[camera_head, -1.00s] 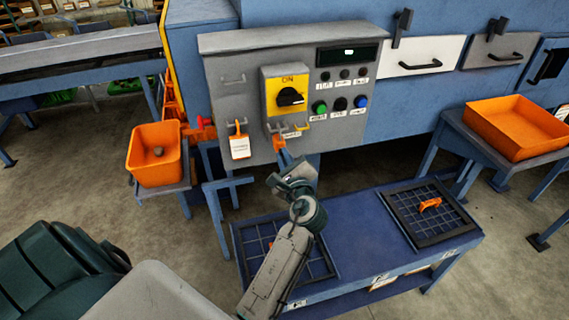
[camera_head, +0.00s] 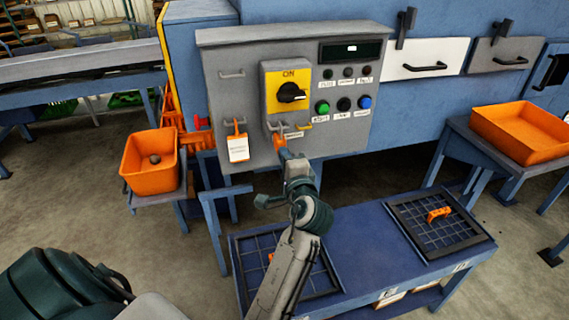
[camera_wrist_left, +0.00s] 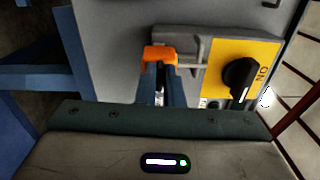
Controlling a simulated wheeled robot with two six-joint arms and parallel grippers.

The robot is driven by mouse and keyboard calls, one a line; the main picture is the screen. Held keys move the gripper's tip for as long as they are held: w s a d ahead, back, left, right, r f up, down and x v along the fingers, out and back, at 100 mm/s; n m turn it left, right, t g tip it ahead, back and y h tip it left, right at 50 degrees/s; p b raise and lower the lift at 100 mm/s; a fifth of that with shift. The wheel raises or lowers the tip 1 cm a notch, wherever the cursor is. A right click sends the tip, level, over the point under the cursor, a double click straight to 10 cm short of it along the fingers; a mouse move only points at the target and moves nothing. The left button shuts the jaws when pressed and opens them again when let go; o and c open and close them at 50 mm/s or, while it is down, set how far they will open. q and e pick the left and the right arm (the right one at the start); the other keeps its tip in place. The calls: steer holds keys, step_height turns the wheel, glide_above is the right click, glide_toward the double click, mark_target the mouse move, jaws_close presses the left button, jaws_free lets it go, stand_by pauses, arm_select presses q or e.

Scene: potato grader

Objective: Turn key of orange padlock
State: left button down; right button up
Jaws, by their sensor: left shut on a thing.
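The orange padlock (camera_head: 279,141) hangs at the lower left of the yellow switch plate on the grey control box. In the left wrist view the orange padlock (camera_wrist_left: 160,53) sits just beyond my fingertips. My left gripper (camera_head: 284,153) is below it, pointing up at its underside. Its blue fingers (camera_wrist_left: 162,75) are shut, with a narrow silvery piece between them that looks like the key (camera_wrist_left: 159,92). The fingers hide most of the key, so its angle cannot be told. My right gripper is not in view.
The black switch knob (camera_head: 291,92) is on the yellow ON plate. A white tag (camera_head: 238,149) hangs left of the padlock. An orange bin (camera_head: 150,178) stands at left. The blue bench (camera_head: 365,232) below has two dark grids, with an orange piece (camera_head: 438,214) on the right one.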

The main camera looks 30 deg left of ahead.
arm_select(q)
steer(key=shift+n, duration=0.4)
steer(key=shift+r, duration=0.1)
steer(key=c, duration=1.5)
jaws_free()
steer(key=shift+c, duration=0.2)
